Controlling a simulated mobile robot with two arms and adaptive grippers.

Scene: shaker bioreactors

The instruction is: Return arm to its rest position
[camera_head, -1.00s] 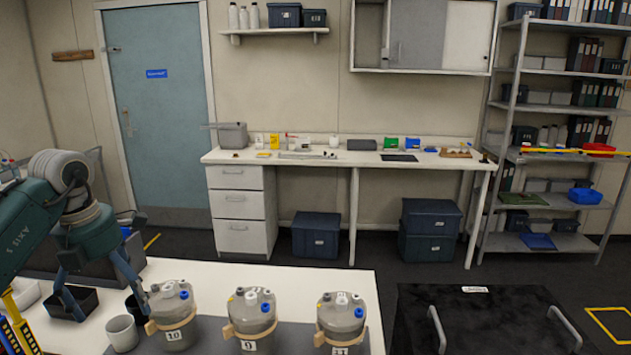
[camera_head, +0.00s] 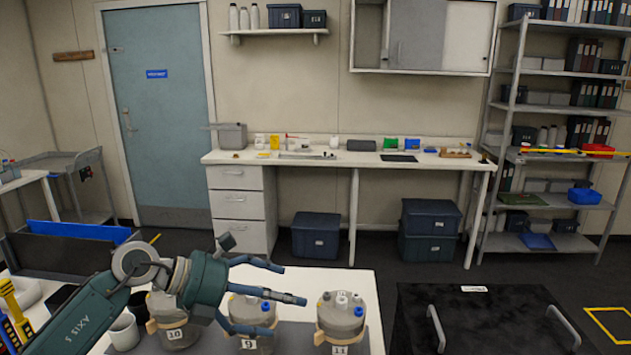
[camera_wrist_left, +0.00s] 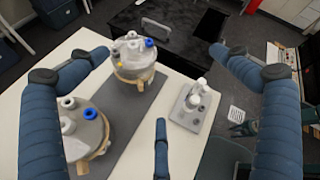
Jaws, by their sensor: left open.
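My left gripper (camera_head: 283,298) is open and empty in the head view. Its arm comes in from the lower left, and its spread fingers point right, above the vessels on the white table. In the left wrist view the open fingers (camera_wrist_left: 165,95) frame the table, with nothing between them. Vessel 10 (camera_head: 177,334) is partly hidden behind my arm. Vessel 9 (camera_head: 250,340) is partly covered by the fingers. Vessel 11 (camera_head: 341,318) stands clear to their right. My right gripper is not in view.
A black box with two handles (camera_head: 490,315) stands right of the white table (camera_head: 320,278). A white cup (camera_head: 124,332) sits left of vessel 10. In the left wrist view a grey block with white knobs (camera_wrist_left: 184,120) stands on the table. A long bench (camera_head: 330,158) runs along the wall.

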